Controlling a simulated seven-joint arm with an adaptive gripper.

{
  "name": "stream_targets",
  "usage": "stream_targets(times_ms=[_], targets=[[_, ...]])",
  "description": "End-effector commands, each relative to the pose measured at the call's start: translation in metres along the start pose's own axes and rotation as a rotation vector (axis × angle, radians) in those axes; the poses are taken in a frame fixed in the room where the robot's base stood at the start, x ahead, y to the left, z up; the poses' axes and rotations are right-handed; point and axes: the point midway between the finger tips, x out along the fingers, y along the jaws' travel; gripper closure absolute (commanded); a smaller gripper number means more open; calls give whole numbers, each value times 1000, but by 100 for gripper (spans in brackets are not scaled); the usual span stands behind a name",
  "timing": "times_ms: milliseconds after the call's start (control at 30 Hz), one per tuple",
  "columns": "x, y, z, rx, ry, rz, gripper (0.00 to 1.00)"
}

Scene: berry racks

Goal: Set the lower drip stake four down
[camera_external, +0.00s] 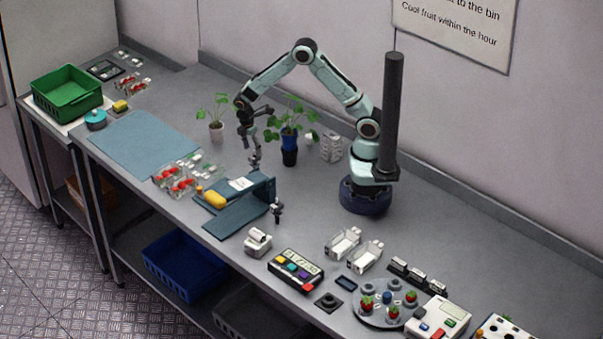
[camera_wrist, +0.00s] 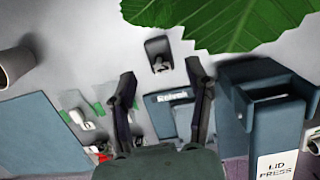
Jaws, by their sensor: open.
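My gripper (camera_external: 255,161) points down over the bench, left of the blue-potted plant. In the wrist view its two dark fingers (camera_wrist: 160,76) are spread apart with nothing held between them. A small dark and pale fitting (camera_wrist: 158,54) shows just beyond the fingertips; I cannot tell whether it is a drip stake. The blue-potted plant (camera_external: 289,137) stands right of my gripper, and a plant in a pale pot (camera_external: 216,130) stands to its left. Large green leaves (camera_wrist: 235,20) fill the upper right of the wrist view. I cannot make out a drip stake clearly in either view.
The blue lid press (camera_external: 262,190) stands in front of my gripper; it also shows at the right of the wrist view (camera_wrist: 270,125). Punnets of red berries (camera_external: 178,182) lie front left. A blue-grey mat (camera_external: 143,143) lies farther left, mostly bare. Devices crowd the bench's right end.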

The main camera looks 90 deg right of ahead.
Motion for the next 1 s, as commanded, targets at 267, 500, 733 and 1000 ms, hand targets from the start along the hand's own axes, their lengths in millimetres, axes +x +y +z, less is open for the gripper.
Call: stream_targets(times_ms=[267, 500, 733, 1000], targets=[[-40, -1, 0, 4, 3, 2, 48], [-108, -69, 10, 187, 65, -1, 48], [-152, -190, 51, 483, 140, -60, 48], [-145, -259, 84, 660, 163, -115, 48]])
